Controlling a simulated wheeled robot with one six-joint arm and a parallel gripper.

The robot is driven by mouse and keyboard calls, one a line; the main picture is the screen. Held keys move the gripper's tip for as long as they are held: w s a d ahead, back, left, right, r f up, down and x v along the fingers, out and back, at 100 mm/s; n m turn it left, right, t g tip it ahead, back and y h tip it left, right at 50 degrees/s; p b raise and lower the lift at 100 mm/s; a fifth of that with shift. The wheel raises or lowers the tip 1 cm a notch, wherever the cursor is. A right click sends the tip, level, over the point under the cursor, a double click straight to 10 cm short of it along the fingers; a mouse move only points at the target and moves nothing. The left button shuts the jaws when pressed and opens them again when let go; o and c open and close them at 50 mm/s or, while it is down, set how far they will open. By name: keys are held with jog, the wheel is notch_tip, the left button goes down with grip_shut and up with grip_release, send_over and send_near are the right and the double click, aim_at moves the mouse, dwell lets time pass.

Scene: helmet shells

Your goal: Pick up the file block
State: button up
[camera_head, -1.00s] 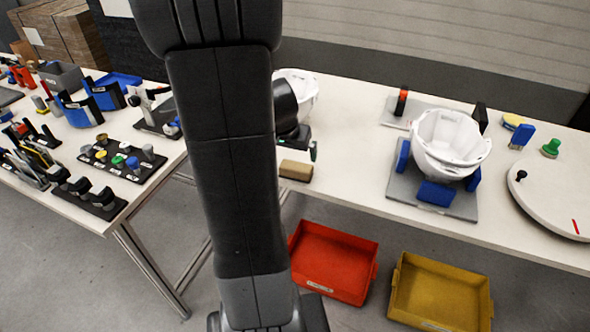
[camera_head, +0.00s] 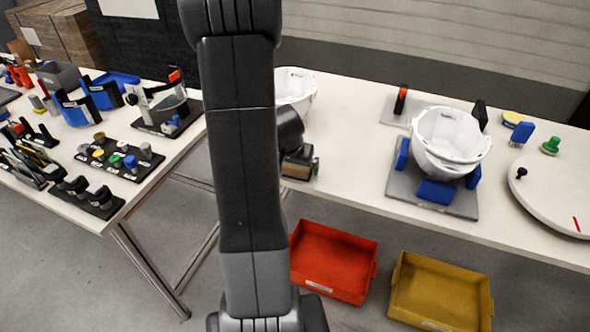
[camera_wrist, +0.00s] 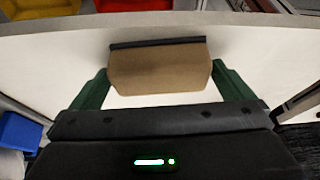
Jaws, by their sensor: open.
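The file block (camera_wrist: 158,70) is a tan block with a dark strip along one edge. My gripper is open and does not hold the block. I cannot tell the exact height of the fingers over the table.
A white helmet shell (camera_head: 296,88) stands behind my arm. More white shells (camera_head: 450,140) sit in a grey fixture with blue pads (camera_head: 436,193). A red bin (camera_head: 333,262) and a yellow bin (camera_head: 440,290) are below the table's front edge. Table surface right of the block is clear.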

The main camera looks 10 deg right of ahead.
jog(key=shift+c, duration=0.2)
jog(key=c, duration=0.8)
jog(key=shift+r, duration=0.1)
jog(key=shift+c, duration=0.2)
notch_tip(320, 180, up, 10)
jog(key=shift+p, duration=1.05)
jog(key=o, duration=0.4)
jog(key=shift+c, duration=1.1)
